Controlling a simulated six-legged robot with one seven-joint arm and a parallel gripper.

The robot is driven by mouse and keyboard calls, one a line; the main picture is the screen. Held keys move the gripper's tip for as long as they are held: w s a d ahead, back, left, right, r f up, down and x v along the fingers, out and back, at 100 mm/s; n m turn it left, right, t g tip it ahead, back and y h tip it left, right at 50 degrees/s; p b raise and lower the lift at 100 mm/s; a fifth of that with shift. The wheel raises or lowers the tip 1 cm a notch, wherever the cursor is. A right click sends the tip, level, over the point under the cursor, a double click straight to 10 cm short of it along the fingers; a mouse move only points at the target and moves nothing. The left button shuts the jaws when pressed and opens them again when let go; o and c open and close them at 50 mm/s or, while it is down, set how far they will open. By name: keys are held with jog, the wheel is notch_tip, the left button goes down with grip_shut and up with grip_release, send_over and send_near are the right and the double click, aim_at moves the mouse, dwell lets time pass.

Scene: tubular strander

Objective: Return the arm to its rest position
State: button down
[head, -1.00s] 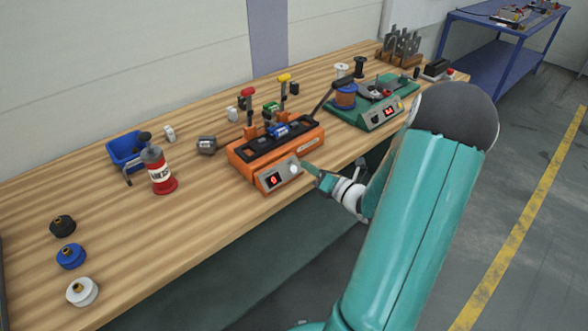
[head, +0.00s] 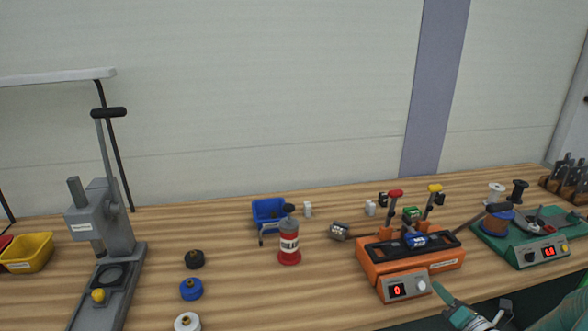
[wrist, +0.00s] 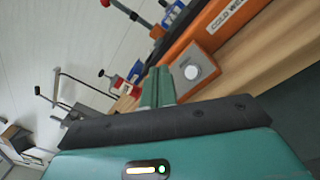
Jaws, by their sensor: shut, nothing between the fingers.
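My gripper (head: 437,288) is at the lower right of the head view, close to the front of the orange cold welder (head: 410,262) and its white knob (head: 421,286). In the wrist view my gripper's fingers (wrist: 158,86) are together and empty, pointing towards the welder's front panel with the white knob (wrist: 192,72). I cannot tell whether the fingertips touch the panel. The rest of my arm is mostly cut off at the lower right corner of the head view.
A grey press (head: 105,235) and yellow bin (head: 27,252) stand left.

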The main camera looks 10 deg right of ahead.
jog(key=s+a+r+n+g+y, duration=0.1)
jog(key=a+r+n+g+y, duration=0.2)
jog(key=a+n, duration=0.5)
jog(key=s+a+r+n+g+y, duration=0.1)
jog(key=a+n+g+y, duration=0.1)
jog(key=a+n+g, duration=0.6)
jog(key=s+a+r+n+g+y, duration=0.1)
jog(key=a+r+n+y, duration=0.2)
jog(key=a+n, duration=0.5)
jog(key=s+a+r+n+h, duration=0.3)
jog(key=s+r+n+h, duration=0.1)
jog(key=n, duration=0.5)
jog(key=s+a+r+n+h, duration=0.4)
jog(key=s+n, duration=0.3)
jog(key=n, duration=0.2)
jog(key=shift+s+r+n+h, duration=0.25)
jog(key=shift+n+h, duration=0.15)
jog(key=shift+h, duration=0.5)
